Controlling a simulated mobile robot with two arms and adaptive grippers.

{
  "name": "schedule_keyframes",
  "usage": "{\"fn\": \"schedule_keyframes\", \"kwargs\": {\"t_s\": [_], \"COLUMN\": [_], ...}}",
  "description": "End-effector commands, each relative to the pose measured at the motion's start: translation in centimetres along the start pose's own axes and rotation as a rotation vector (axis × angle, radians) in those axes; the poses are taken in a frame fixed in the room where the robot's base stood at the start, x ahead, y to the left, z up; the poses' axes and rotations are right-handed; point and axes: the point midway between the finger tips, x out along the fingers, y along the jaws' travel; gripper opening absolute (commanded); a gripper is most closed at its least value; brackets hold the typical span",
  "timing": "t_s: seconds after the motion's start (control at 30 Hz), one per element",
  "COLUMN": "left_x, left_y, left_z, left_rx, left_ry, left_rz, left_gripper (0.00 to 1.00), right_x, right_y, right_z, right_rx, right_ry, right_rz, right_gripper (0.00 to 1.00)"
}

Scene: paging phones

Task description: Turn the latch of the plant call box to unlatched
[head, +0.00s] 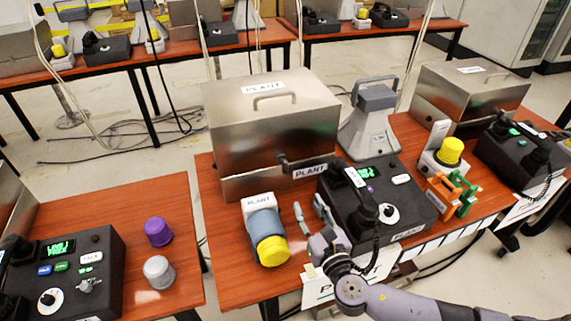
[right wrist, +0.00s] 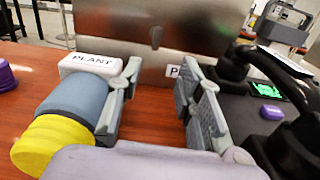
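The plant call box (head: 235,140) is a brushed-metal box with a lid handle and a PLANT label on top. Its dark latch (head: 283,163) sits on the front face, beside a second PLANT label (head: 311,171). The latch also shows in the right wrist view (right wrist: 156,37), small and roughly upright, slightly above the space between my fingers. My right gripper (head: 311,211) is open and empty in front of the box, apart from the latch. It also shows in the right wrist view (right wrist: 158,78). My left gripper is not in view.
A blue-grey PLANT beacon with a yellow cap (head: 270,250) lies close left of my right gripper. A black PLANT phone console (head: 410,205) stands close on the right. Bare wood tabletop (right wrist: 152,118) lies between my fingers and the box. A second metal box (head: 470,90) stands farther right.

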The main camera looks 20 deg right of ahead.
Motion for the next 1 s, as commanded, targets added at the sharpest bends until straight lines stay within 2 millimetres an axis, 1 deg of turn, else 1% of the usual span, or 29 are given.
{"fn": "schedule_keyframes", "kwargs": {"t_s": [0.07, 0.17, 0.23, 0.6, 0.8, 0.9, 1.0], "left_x": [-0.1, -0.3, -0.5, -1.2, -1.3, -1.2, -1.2], "left_y": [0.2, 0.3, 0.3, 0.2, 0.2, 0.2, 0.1], "left_z": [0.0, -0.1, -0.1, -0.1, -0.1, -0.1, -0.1], "left_rx": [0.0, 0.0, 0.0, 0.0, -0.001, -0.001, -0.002], "left_ry": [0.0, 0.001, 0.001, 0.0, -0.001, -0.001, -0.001], "left_rz": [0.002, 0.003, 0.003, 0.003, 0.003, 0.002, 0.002], "left_gripper": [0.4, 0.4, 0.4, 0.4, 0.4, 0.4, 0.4], "right_x": [0.5, 1.7, 2.9, 11.0, 14.7, 16.0, 16.8], "right_y": [0.1, 0.2, 0.2, 0.3, 0.4, 0.3, 0.4], "right_z": [0.1, 0.2, 0.3, 0.3, 0.3, 0.2, 0.2], "right_rx": [-0.044, -0.05, -0.046, -0.043, -0.041, -0.041, -0.041], "right_ry": [-0.01, -0.011, -0.011, -0.011, -0.009, -0.009, -0.008], "right_rz": [0.016, 0.017, 0.016, 0.014, 0.014, 0.013, 0.015], "right_gripper": [0.33, 0.33, 0.33, 0.33, 0.33, 0.33, 0.33]}}
